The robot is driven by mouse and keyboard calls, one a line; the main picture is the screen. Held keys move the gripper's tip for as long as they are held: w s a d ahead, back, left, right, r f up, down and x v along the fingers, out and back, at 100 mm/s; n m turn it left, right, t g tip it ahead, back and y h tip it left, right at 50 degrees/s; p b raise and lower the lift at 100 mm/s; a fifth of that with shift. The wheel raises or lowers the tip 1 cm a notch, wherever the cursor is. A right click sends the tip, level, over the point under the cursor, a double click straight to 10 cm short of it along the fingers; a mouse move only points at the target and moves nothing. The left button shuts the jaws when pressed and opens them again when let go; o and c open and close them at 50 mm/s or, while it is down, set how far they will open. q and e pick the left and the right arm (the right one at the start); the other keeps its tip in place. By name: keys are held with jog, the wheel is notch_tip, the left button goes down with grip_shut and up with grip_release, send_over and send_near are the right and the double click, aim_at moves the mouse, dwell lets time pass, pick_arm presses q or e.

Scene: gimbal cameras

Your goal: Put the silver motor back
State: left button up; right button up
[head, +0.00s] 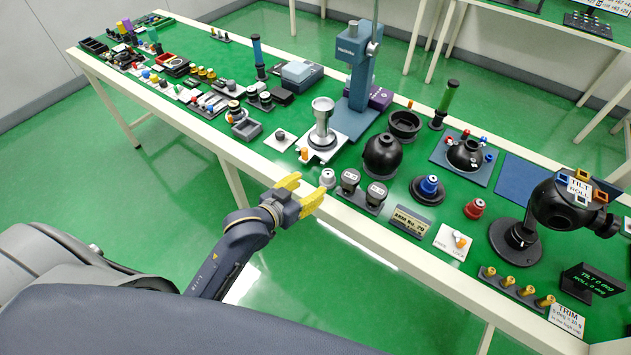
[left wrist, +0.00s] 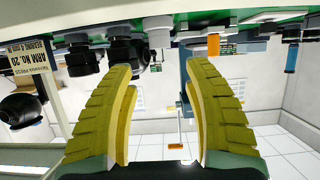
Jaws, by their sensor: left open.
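A small silver-grey motor-like piece (head: 327,178) stands on the green table near its front edge, left of two black motors with pale tops (head: 350,180) on a dark holder (head: 376,209). I take it for the silver motor. My left gripper (head: 310,188) has yellow fingers spread apart, with nothing between them. It is just off the front edge, close to the silver piece and apart from it. In the left wrist view, a pale silver piece (left wrist: 159,38) hangs inverted beyond the gap between the fingertips (left wrist: 158,72). My right gripper is not in view.
A blue-grey press (head: 358,85) stands behind, with a silver flared cylinder (head: 322,122) on a white plate. A black sphere (head: 382,155) is behind the black motors. The sign (head: 411,222) stands to their right. Many small parts crowd the table's left end.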

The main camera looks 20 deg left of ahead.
pick_arm(q)
jog(key=shift+s+a+r, duration=0.2)
jog(key=shift+s+r, duration=0.1)
jog(key=shift+s, duration=0.35)
jog(key=s+a+f+m+g+y, duration=0.2)
jog(key=s+a+f+g+y, duration=0.15)
jog(key=s+a, duration=0.4)
jog(key=s+a+f+m+g+y, duration=0.25)
jog(key=s+a+f+y, duration=0.2)
jog(key=s, duration=0.65)
jog(key=s+d+f+g+h, duration=0.1)
jog(key=s+d+f, duration=0.15)
jog(key=f, duration=1.35)
jog(key=s+d+f+g+h, duration=0.15)
jog(key=d+f, duration=0.25)
jog(key=f, duration=1.1)
jog(key=s+f+n+g+h, duration=0.1)
jog(key=s+f+n+g, duration=0.2)
jog(key=s+f, duration=1.7)
jog(key=shift+f+n+h, duration=0.2)
jog(key=shift+n+h, duration=0.15)
